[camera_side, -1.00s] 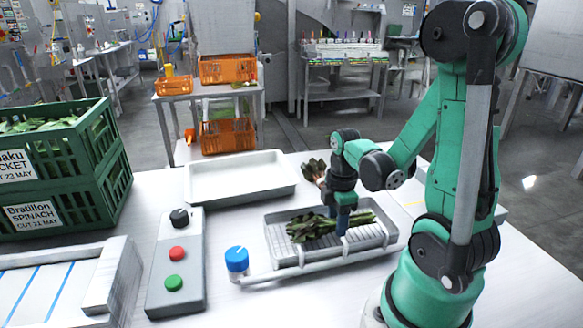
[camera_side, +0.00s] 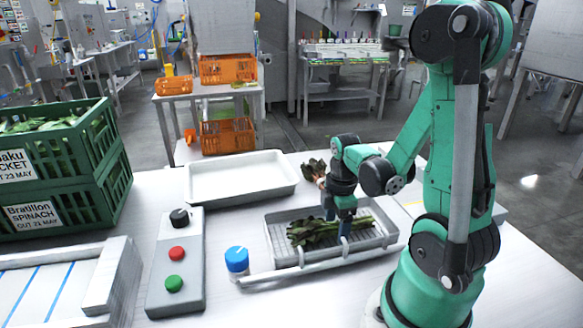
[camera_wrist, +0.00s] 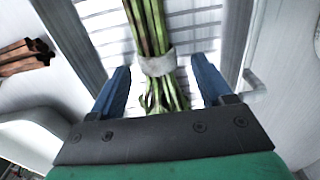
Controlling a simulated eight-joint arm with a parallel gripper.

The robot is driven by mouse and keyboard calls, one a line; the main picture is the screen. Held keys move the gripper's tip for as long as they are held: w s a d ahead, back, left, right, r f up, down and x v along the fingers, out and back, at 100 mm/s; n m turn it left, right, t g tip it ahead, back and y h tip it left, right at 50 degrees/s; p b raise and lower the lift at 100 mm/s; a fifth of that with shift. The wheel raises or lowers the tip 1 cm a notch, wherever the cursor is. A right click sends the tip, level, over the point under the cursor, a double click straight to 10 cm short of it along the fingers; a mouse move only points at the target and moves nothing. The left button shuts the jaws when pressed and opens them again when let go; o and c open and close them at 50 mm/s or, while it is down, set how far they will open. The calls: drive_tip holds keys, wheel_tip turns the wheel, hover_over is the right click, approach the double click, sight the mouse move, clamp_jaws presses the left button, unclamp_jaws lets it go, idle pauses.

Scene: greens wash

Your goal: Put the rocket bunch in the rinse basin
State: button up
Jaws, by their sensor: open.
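A leafy green bunch (camera_side: 325,230), which looks like the rocket, lies in a grey tray with a ribbed floor (camera_side: 378,238). In the wrist view, its green stems (camera_wrist: 150,28) are held by a pale band. My gripper (camera_side: 337,222) is low over this tray. Its blue fingers are open, one on each side of the banded stems (camera_wrist: 160,92), with a gap visible on both sides. A white rectangular basin (camera_side: 240,190) stands empty behind and to the left; I cannot tell for certain that it is the rinse basin.
A second, reddish-stemmed bunch (camera_side: 313,170) is just behind my gripper. Stacked green crates (camera_side: 70,190) are at the far left. The table between basin and tray is mostly clear.

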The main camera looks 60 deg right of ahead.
sight(337, 222)
wheel_tip(337, 222, up, 12)
drive_tip(key=w+a+m+t, duration=0.3)
drive_tip(key=w+a+m, duration=0.1)
drive_tip(key=a, duration=0.3)
drive_tip(key=w+a+m+t, duration=0.4)
drive_tip(key=a+m, duration=0.1)
drive_tip(key=a, duration=0.2)
idle(1.3)
